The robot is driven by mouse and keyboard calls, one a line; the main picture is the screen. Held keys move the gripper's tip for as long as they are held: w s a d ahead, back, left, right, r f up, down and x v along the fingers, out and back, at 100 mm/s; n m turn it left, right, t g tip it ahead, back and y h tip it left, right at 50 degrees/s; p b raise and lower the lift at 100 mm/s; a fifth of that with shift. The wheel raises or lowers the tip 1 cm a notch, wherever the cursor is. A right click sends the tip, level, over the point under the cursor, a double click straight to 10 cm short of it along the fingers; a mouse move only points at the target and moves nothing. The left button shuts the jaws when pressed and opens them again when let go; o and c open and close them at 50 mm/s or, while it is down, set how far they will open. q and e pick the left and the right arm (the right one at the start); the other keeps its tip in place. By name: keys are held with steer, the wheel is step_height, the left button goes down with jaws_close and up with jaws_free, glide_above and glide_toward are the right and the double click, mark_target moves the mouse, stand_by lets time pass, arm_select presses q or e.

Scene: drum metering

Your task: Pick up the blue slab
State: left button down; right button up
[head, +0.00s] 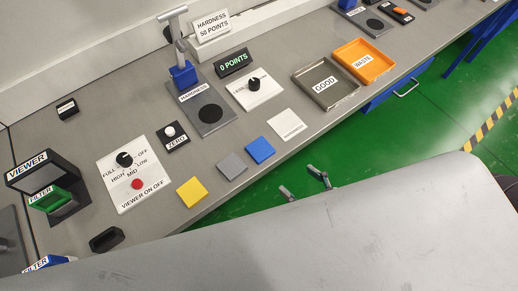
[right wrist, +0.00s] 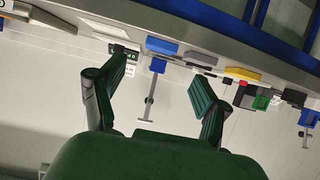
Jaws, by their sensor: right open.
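In the right wrist view the blue slab (right wrist: 162,46) shows at the bench edge, past the fingertips. My right gripper (head: 304,183) is open and empty. In the head view its fingertips show in front of the bench edge against the green floor, apart from the slab. The right wrist view shows both fingers (right wrist: 160,70) spread wide. My left gripper is not in view.
A yellow slab (head: 192,192) lies left of the grey one. Behind are the hardness stand (head: 208,112), the zero button (head: 171,135) and a dial panel (head: 257,92). The good tray (head: 325,82) and orange waste tray (head: 364,62) stand to the right.

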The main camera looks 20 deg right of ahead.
steer(key=w, duration=0.2)
steer(key=p, duration=0.1)
glide_toward(261, 150)
steer(key=w, duration=0.2)
steer(key=shift+w+a+f, duration=0.35)
steer(key=shift+w+f, duration=0.2)
steer(key=shift+f, duration=0.1)
steer(key=p+x, duration=0.1)
steer(key=x, duration=0.3)
steer(key=shift+a, duration=0.2)
steer(key=shift+w+a+f+p, duration=0.2)
steer(key=shift+w+f+p, duration=0.1)
steer(key=shift+w, duration=0.15)
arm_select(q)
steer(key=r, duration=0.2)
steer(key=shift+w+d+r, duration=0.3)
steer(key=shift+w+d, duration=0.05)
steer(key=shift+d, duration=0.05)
arm_select(e)
steer(key=shift+s, duration=0.1)
steer(key=shift+c, duration=1.2)
steer(key=c, duration=0.7)
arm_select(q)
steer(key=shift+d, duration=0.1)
